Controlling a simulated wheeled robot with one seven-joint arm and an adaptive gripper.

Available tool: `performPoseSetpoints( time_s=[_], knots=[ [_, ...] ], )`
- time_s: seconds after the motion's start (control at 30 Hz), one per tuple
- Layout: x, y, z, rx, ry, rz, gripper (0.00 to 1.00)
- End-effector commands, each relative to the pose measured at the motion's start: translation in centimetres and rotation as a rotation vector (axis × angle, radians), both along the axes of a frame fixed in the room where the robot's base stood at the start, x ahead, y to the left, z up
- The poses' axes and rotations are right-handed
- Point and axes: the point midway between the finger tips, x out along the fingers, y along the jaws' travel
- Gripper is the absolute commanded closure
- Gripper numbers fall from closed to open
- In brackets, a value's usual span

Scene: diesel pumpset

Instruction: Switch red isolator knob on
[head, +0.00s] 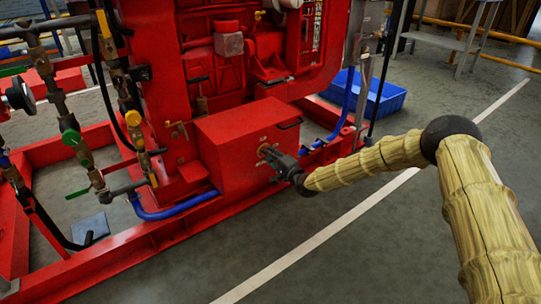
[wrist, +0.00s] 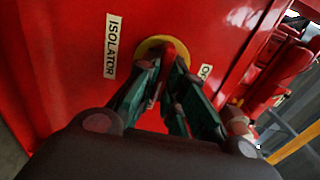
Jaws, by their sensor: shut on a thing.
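The red isolator knob (wrist: 169,52) sits on a yellow round plate (wrist: 150,48) on the red box's face, beside a white "ISOLATOR" label (wrist: 111,45). My gripper (wrist: 167,70) has its green-grey fingers on either side of the knob and is shut on it. The fingers hide the lower part of the knob and plate. A second label (wrist: 205,71) right of the plate is partly hidden, so its full wording cannot be read. In the head view my gripper (head: 275,158) reaches the front of the red box (head: 225,150) from the right, covering most of the knob.
The red pumpset frame (head: 130,248) runs along the floor below the box. Blue hoses (head: 175,211) and pipes with valves (head: 68,130) stand at the left. A blue crate (head: 365,95) lies behind. The grey floor at the front right is clear.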

Motion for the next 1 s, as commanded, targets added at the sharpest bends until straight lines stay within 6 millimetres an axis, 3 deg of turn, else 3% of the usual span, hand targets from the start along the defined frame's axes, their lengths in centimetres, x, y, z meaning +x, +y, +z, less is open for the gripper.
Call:
performPoseSetpoints(
  time_s=[0.3, 0.33, 0.43, 0.77, 1.0],
  knots=[
    [0.2, -0.6, -0.1, 0.001, 0.001, -0.008, 1.0],
    [0.2, -0.6, -0.1, 0.001, 0.001, -0.008, 0.86],
    [0.2, -0.4, -0.1, 0.001, 0.001, -0.006, 0.68],
    [0.0, 0.0, 0.0, 0.001, 0.001, 0.0, 0.68],
    [-1.9, -1.5, -0.1, 0.0, 0.003, -0.001, 0.68]
  ],
)
